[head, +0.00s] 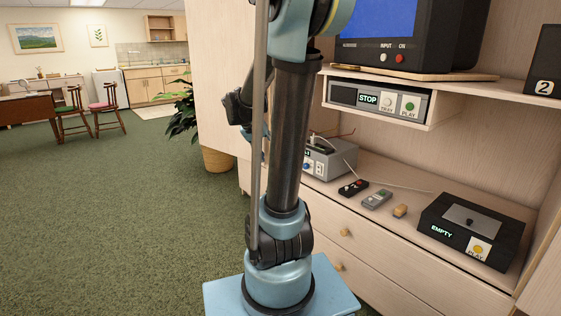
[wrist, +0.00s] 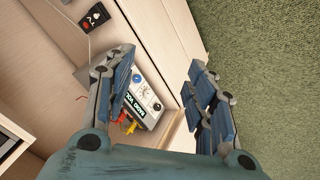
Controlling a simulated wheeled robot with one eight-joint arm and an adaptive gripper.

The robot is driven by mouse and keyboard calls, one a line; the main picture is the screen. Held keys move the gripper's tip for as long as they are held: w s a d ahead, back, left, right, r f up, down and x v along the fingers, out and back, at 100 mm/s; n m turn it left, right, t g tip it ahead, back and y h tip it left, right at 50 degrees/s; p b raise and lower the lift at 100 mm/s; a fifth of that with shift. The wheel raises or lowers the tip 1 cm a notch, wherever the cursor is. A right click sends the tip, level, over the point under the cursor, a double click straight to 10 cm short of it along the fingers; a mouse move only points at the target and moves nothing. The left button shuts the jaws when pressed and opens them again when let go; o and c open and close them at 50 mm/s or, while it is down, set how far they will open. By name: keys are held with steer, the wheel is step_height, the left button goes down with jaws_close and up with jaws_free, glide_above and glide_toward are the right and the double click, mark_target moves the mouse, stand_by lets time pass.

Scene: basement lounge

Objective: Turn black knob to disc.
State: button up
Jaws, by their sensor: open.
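A small grey box (head: 334,158) with a front panel stands at the left end of the shelf, partly hidden behind my arm in the head view. In the wrist view its panel (wrist: 147,88) shows a lit display, a blue knob (wrist: 135,78) and a black knob (wrist: 157,106). The writing around the knobs is too small to read. My gripper (wrist: 162,62) is open and empty, its two fingers wide apart. The left finger covers part of the box's panel; the black knob shows between the fingers, and I see no contact with it.
A black remote (head: 353,187), a grey remote (head: 377,199) and a small tan block (head: 400,211) lie right of the box. A black player (head: 470,232) reads EMPTY. A grey disc player (head: 380,101) reads STOP under the television (head: 400,30). Green carpet (head: 130,220) is clear at left.

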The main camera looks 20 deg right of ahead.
steer(key=w+d+f+m+h, duration=0.1)
steer(key=w+d+f+h, duration=0.1)
steer(key=w, duration=0.6)
steer(key=w+d+f+m+h, duration=0.1)
steer(key=w+m+h, duration=0.1)
steer(key=w, duration=0.7)
steer(key=w+d+f+m+h, duration=0.1)
steer(key=w+d+f+h, duration=0.1)
steer(key=w, duration=0.6)
steer(key=w+f+m+t+h, duration=0.1)
steer(key=w+f+m+h, duration=0.15)
steer(key=w+f, duration=0.55)
steer(key=w+f+m+t+h, duration=0.1)
steer(key=w+f+m+h, duration=0.15)
steer(key=w+f, duration=0.6)
steer(key=shift+n, duration=0.4)
steer(key=x, duration=0.5)
steer(key=s+f+x, duration=0.1)
steer(key=x, duration=0.4)
steer(key=s+x, duration=0.1)
steer(key=x, duration=0.5)
steer(key=shift+s+d+f, duration=0.15)
steer(key=shift+d+f, duration=0.1)
steer(key=shift+a, duration=0.1)
steer(key=c, duration=1.1)
